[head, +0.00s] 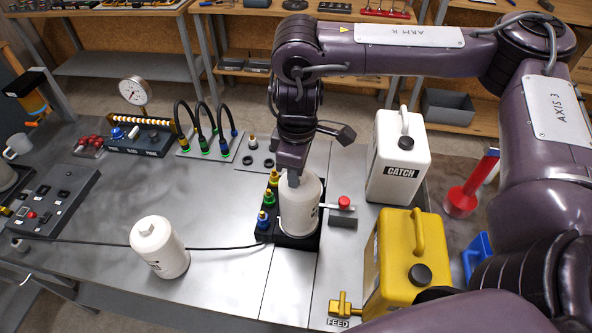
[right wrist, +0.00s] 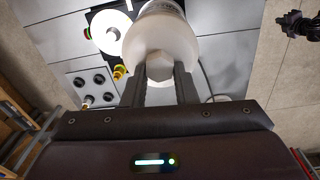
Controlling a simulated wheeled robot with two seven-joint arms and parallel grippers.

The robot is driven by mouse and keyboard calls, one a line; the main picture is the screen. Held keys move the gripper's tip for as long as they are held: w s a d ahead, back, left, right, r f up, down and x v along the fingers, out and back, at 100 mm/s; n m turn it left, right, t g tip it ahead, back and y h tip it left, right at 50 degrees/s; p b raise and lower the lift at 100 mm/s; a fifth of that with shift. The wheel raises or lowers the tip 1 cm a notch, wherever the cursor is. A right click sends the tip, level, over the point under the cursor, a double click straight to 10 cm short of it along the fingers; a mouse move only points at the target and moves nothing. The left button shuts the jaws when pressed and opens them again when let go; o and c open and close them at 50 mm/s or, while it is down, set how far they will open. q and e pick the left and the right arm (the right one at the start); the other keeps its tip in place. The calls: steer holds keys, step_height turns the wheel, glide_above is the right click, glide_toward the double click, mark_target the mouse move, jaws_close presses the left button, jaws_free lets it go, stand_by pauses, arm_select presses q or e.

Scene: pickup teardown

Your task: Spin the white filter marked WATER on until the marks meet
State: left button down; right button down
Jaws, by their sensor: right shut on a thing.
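A white filter (head: 299,210) with dark lettering at its right edge stands upright at the black base (head: 284,238). My right gripper (head: 292,178) reaches down from above and is shut on its top. In the right wrist view the fingers (right wrist: 160,82) grip the pale hex nub of the white filter (right wrist: 160,32). I cannot tell whether the filter is seated, and any marks where it meets the base are hidden. A second white filter (head: 160,250) stands free on the table at left. Its dark lettering is too small to read. My left gripper is not in view.
Coloured fittings (head: 266,200) stand close left of the held filter, and a red-knobbed valve (head: 343,204) is close right. A white CATCH jug (head: 398,158) and a yellow jug (head: 392,270) stand further right. The table's front left is mostly clear, crossed by a black cable.

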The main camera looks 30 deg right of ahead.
steer(key=m, duration=0.2)
steer(key=s+f+m, duration=0.1)
steer(key=m, duration=0.1)
steer(key=f+m, duration=0.1)
steer(key=m, duration=0.1)
steer(key=shift+s+d+g, duration=0.15)
steer(key=shift+g, duration=0.15)
steer(key=c, duration=1.2)
jaws_free()
steer(key=shift+m, duration=0.3)
steer(key=shift+c, duration=0.2)
steer(key=shift+o, duration=0.4)
steer(key=shift+r+p, duration=0.6)
steer(key=shift+p, duration=0.25)
steer(key=shift+a+r, duration=0.2)
steer(key=shift+a, duration=0.1)
steer(key=shift+r+p, duration=0.25)
steer(key=shift+p, duration=0.25)
steer(key=shift+w+d+r, duration=0.1)
steer(key=shift+w+r, duration=0.05)
steer(key=shift+w, duration=0.05)
steer(key=shift+d+r+p, duration=0.4)
steer(key=shift+r+p, duration=0.05)
steer(key=shift+p, duration=0.35)
steer(key=shift+r+p, duration=0.35)
steer(key=shift+w+a, duration=0.15)
steer(key=shift+a, duration=0.1)
